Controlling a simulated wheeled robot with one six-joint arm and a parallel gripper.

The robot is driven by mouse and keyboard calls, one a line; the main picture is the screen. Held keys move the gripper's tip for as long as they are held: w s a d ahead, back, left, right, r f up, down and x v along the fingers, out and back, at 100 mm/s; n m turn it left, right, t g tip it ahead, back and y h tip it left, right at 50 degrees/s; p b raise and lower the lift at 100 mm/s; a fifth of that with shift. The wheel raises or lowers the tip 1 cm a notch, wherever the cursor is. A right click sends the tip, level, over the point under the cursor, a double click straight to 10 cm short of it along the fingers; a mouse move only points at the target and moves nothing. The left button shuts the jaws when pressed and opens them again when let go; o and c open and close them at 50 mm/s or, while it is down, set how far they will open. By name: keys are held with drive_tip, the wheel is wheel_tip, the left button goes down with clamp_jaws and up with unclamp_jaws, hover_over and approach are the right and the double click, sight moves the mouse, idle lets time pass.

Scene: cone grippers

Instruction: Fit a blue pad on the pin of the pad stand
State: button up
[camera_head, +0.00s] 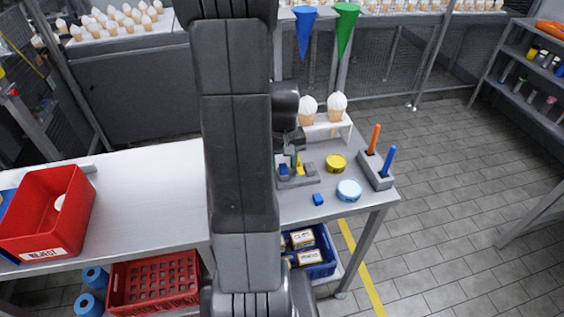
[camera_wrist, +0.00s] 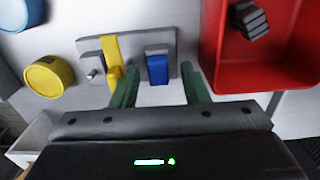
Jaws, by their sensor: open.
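The grey pad stand (camera_head: 312,180) is on the table, partly hidden by my arm in the head view. In the wrist view its base plate (camera_wrist: 133,44) carries a yellow upright piece (camera_wrist: 111,52), a short metal pin (camera_wrist: 92,74) and a blue pad (camera_wrist: 157,69) with a grey part beside it. How that pad sits on the stand is unclear. A second blue pad (camera_head: 318,199) lies loose on the table near the front edge. My gripper (camera_wrist: 160,76) is open, its green fingers on either side of the stand's blue pad, with no visible grip; the left finger is close to the yellow piece.
A yellow tin (camera_head: 336,163) and a pale blue tin (camera_head: 349,190) stand right of the stand. A holder (camera_head: 377,172) has orange and blue sticks. A white rack (camera_head: 341,131) with cones is behind. A red bin (camera_wrist: 222,70) is beside the stand in the wrist view.

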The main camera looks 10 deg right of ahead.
drive_tip(key=shift+o, duration=0.5)
drive_tip(key=shift+w+d+r+p, duration=0.15)
drive_tip(key=shift+r+p, duration=1.25)
drive_tip(key=shift+r, duration=0.8)
drive_tip(key=shift+d+r, duration=0.1)
drive_tip(key=shift+r, duration=0.15)
